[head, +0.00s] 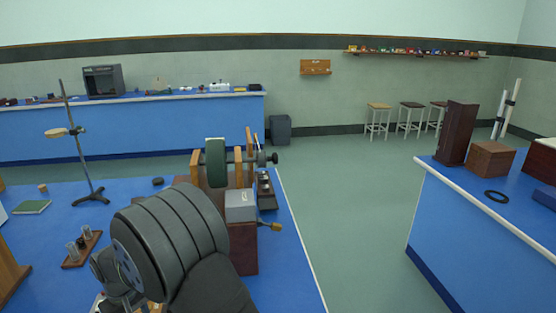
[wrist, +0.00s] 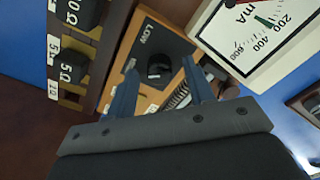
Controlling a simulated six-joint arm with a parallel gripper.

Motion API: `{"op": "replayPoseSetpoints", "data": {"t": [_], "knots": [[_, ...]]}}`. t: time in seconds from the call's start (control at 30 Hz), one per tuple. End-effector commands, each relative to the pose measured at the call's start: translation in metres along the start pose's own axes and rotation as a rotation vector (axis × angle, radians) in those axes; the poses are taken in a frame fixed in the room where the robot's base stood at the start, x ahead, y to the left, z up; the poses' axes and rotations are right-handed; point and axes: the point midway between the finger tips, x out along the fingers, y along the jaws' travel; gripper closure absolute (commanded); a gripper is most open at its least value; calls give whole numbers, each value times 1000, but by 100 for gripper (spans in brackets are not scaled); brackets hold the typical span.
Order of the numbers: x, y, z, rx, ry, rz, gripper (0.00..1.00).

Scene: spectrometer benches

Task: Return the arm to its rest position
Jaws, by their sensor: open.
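In the wrist view, my gripper (wrist: 159,66) is open, with two blue-grey fingers spread apart. Nothing is seen held between them. The fingers reach over a wooden board with a black panel marked LOW (wrist: 150,38) and a round black knob (wrist: 160,68). Whether the fingertips touch the board cannot be told. In the head view, my thick dark ribbed arm (head: 175,240) fills the lower left over the blue bench and hides most of the gripper and what lies under it.
A mA meter (wrist: 265,30) and a resistor block (wrist: 75,55) flank the fingers. A retort stand (head: 75,150) rises left. The floor aisle (head: 350,220) is clear.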

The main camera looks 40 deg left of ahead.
Motion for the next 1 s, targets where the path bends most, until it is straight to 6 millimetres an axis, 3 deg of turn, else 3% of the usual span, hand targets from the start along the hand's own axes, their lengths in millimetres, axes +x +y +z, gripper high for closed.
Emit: {"op": "replayPoseSetpoints", "data": {"t": [0.6, 1.0], "knots": [[0, 1, 0, 503, 0, 0, 52], [0, 1, 0, 653, 1, 0, 52]]}}
